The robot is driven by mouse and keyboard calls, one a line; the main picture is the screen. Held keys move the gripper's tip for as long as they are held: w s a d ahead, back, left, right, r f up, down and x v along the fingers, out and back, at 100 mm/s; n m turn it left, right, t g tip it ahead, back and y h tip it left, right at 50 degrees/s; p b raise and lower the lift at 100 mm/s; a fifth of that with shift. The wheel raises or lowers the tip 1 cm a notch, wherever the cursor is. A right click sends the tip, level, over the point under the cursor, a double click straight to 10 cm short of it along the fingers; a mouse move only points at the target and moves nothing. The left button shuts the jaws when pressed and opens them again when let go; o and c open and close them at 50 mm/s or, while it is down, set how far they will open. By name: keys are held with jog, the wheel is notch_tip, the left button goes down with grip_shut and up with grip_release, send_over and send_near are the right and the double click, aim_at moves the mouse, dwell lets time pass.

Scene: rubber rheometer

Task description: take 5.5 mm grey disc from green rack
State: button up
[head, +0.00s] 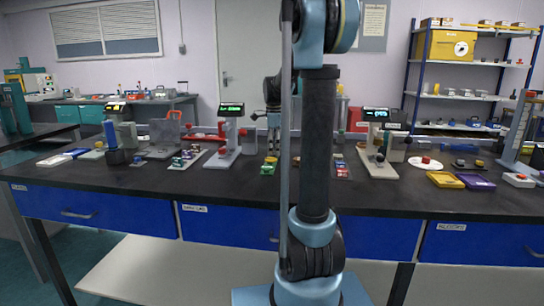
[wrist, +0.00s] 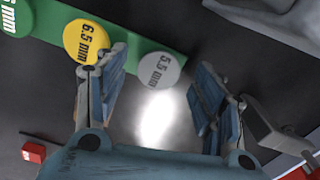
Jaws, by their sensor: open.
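In the wrist view the green rack (wrist: 130,45) runs from upper left toward the right, with flat labelled discs on it. The grey 5.5 mm disc (wrist: 160,70) is at the rack's right end. The yellow 6.5 mm disc (wrist: 86,41) is beside it to the left. My gripper (wrist: 160,78) is open and empty. Its fingers stand left and right of the grey disc in the picture, with a gap on the right side; the left finger overlaps the yellow disc's edge. I cannot tell the height above the disc.
Another disc (wrist: 17,15) sits at the rack's far left, cut by the frame. A grey metal part (wrist: 275,125) lies right of my right finger, and a red block (wrist: 33,152) is at lower left. The dark bench (head: 390,205) holds several instruments; its front strip is clear.

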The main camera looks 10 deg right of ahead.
jog(key=shift+f, duration=0.25)
dwell(0.4)
jog(key=c, duration=0.9)
